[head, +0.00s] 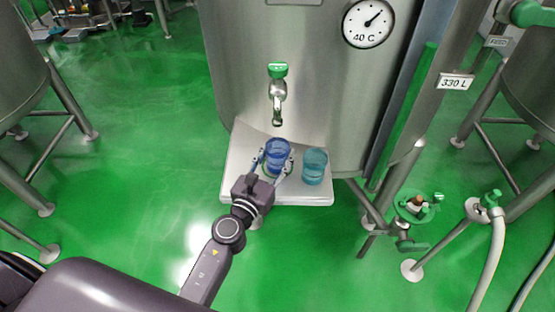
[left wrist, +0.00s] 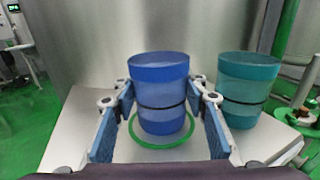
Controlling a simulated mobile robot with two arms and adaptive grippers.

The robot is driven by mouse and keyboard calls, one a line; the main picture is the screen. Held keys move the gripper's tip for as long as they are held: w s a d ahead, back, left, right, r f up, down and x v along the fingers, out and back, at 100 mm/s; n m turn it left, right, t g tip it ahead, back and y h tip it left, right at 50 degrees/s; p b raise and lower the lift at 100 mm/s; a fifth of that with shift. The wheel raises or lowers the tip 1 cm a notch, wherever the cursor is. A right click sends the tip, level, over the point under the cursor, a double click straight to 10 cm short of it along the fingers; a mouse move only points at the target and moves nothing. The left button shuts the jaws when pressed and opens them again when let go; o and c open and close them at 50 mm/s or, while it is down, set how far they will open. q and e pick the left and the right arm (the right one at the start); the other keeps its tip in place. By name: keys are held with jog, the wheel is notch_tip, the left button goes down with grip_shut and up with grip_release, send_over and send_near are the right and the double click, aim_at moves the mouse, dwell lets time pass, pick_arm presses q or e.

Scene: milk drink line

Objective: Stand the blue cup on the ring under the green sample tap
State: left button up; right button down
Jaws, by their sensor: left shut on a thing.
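The blue cup (head: 277,153) is upright between the fingers of my left gripper (head: 273,163), on the steel shelf below the green sample tap (head: 278,93). My left gripper is shut on the cup's sides. In the left wrist view the blue cup (left wrist: 159,90) has a dark band around it, and its base shows inside the outline of the green ring (left wrist: 162,147). I cannot tell whether the base touches the ring's surface or hangs just above it. My right gripper is not in view.
A teal cup (head: 314,167) stands to the right of the blue cup, close to it but apart. The steel shelf (head: 318,198) juts from the tank (head: 235,70). A green valve (head: 414,207) stands to the right. Open green floor (head: 120,150) lies to the left.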

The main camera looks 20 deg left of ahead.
pick_arm(q)
jog(key=shift+w+f, duration=0.2)
jog(key=shift+f, duration=0.2)
jog(key=o, duration=1)
jog(key=shift+r, duration=0.1)
